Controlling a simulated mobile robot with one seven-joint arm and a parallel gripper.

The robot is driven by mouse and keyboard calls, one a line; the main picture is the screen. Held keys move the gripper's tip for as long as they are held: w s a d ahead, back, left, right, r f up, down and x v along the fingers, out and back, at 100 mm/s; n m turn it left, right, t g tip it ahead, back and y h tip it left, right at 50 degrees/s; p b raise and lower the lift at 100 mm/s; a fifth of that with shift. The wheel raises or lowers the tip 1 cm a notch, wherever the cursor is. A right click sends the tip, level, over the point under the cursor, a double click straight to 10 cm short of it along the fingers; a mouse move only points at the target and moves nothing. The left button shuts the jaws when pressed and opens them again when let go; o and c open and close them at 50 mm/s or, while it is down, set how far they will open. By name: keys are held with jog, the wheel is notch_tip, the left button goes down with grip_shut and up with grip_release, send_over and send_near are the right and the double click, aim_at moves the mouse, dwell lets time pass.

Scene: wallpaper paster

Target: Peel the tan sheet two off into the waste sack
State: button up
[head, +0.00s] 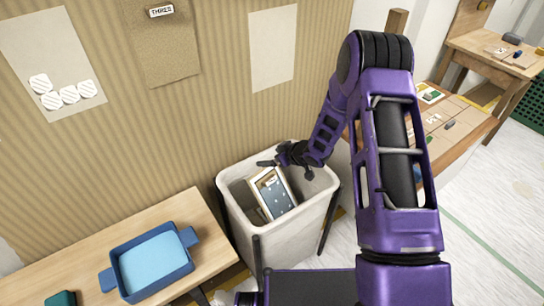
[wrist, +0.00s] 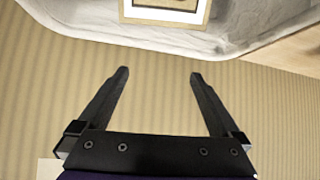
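The waste sack (head: 285,232) is an open off-white bag held in a stand against the wall. A tan-edged panel with a grey-blue face (head: 273,190) leans inside it, and part of a tan-bordered item (wrist: 165,12) shows in the wrist view. My gripper (head: 268,163) is above the sack's back rim, close to the wall. In the wrist view my gripper (wrist: 158,74) is open, with only striped wall between its fingers. A brown-tan sheet labelled THREE (head: 161,45) hangs on the wall. I see no label reading two; a plain pale rectangle (head: 273,48) is to its right.
A pale sheet with several white round pieces (head: 55,60) is at the wall's left. A wooden table (head: 75,262) with a blue tray (head: 152,264) stands at lower left. A workbench (head: 462,135) with small items stands right, partly behind my arm.

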jog(key=shift+r, duration=0.1)
jog(key=p+v, duration=0.3)
jog(key=v, duration=1.4)
jog(key=shift+d+r, duration=0.1)
